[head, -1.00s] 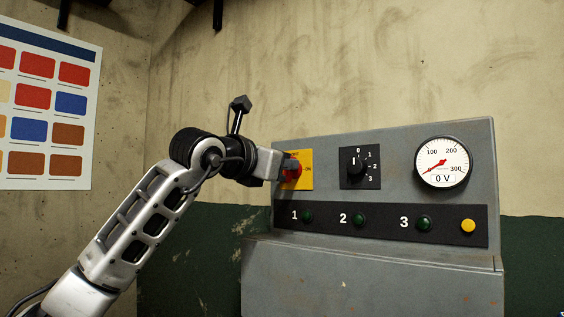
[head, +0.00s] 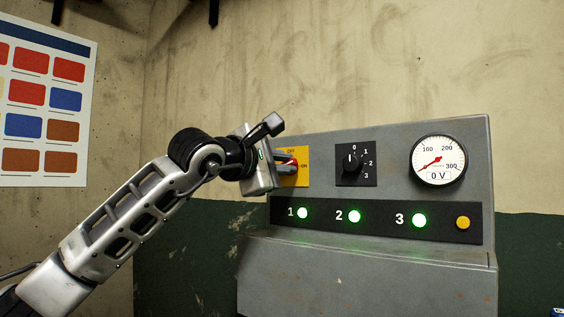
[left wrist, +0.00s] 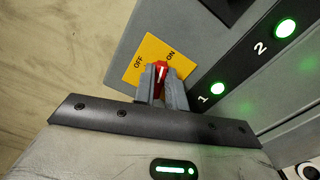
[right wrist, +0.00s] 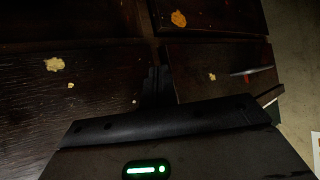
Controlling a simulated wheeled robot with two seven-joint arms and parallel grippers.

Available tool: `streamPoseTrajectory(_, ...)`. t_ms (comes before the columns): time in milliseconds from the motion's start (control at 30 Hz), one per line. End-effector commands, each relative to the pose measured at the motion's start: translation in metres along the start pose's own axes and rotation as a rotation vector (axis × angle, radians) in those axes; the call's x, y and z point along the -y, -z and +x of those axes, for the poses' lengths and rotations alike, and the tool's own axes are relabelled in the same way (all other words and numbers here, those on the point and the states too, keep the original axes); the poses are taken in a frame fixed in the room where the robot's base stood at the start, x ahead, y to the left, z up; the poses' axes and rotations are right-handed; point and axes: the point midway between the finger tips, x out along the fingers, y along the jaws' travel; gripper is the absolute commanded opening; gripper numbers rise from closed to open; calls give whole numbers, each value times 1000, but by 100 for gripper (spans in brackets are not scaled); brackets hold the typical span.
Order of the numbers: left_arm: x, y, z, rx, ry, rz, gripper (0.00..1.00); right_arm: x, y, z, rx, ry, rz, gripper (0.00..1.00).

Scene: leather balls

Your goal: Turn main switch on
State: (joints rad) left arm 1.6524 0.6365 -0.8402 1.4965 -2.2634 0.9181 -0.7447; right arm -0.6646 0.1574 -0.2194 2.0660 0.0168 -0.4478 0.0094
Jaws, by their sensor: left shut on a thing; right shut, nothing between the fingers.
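The main switch is a red knob (left wrist: 161,70) on a yellow plate (head: 301,158) marked OFF at the top and ON at the right. My left gripper (head: 283,162) is shut on the red knob; its fingers hide part of it in both views. In the left wrist view the knob's white mark points roughly towards the ON label (left wrist: 171,55). Lamps 1 (head: 302,213), 2 (head: 355,216) and 3 (head: 419,220) glow green. My right gripper (right wrist: 157,75) is shut and empty over a dark wooden surface.
The grey panel (head: 394,130) also carries a black rotary selector (head: 352,160), a gauge (head: 438,160) reading 0 V and a yellow button (head: 463,222). A colour chart (head: 45,105) hangs on the left wall. Yellowish bits (right wrist: 54,64) lie on the dark wood.

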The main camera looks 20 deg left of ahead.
Motion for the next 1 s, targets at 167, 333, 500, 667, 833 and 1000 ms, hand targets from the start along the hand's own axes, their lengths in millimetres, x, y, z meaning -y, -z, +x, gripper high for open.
streamPoseTrajectory(167, 2, 0, 0, 1, 1, 142, 0, 0, 0, 0, 1, 0, 1, 0)
streamPoseTrajectory(333, 3, 0, 0, 1, 1, 245, 0, 1, 0, 0, 1, -1, 5, 0)
streamPoseTrajectory(500, 4, 0, 0, 1, 1, 314, 0, 2, 1, 0, 0, -1, 8, 0)
streamPoseTrajectory(667, 5, 0, 0, 1, 1, 348, 0, 2, 1, 0, 0, -1, 10, 0)
streamPoseTrajectory(833, 5, 0, 0, 2, 2, 361, 0, 2, 1, 0, 0, -1, 9, 0)
streamPoseTrajectory(1000, 6, 0, 0, 2, 2, 362, 0, 2, 1, 0, 0, -1, 9, 0)
